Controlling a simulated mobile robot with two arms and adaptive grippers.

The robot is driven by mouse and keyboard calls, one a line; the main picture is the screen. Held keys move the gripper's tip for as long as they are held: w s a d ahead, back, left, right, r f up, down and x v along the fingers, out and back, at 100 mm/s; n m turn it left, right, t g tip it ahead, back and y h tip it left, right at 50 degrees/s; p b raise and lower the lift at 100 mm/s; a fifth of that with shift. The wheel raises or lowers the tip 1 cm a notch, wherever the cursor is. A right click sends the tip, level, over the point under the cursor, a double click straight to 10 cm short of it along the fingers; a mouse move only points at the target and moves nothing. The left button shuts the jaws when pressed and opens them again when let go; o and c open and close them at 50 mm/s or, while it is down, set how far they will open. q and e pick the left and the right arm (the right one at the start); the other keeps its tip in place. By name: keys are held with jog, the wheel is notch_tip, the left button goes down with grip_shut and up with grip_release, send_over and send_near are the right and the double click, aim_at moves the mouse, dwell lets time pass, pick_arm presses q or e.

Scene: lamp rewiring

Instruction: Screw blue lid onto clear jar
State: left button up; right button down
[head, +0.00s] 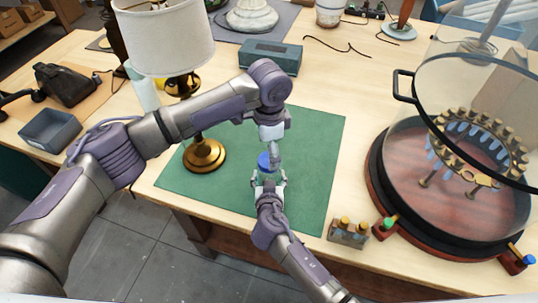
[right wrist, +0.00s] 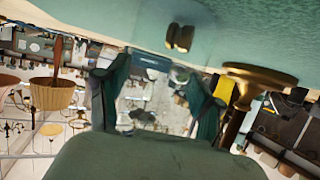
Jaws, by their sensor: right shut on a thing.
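The blue lid (head: 264,160) shows over the green mat, just above my right gripper in the head view. The clear jar is hard to make out there; a see-through shape (right wrist: 150,105) shows between the fingers in the right wrist view. My right gripper (head: 268,181) comes in from the bottom and is shut on the jar, below the lid. My left gripper (head: 273,155) points down from above at the lid's right edge. Its fingers are small and partly overlap the lid, so I cannot tell whether they grip it or how the lid sits on the jar.
A brass-based lamp with a white shade (head: 165,38) stands left of the grippers, close to my left arm. A large glass dome on a round base (head: 375,185) stands at the right. A small block with brass pieces (head: 348,234) sits near the front edge. The right mat area (head: 320,150) is clear.

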pick_arm(q)
notch_tip(320, 180, up, 9)
dwell(0.3)
pick_arm(e)
jog(key=shift+c, duration=0.4)
grip_release()
jog(key=v, duration=1.2)
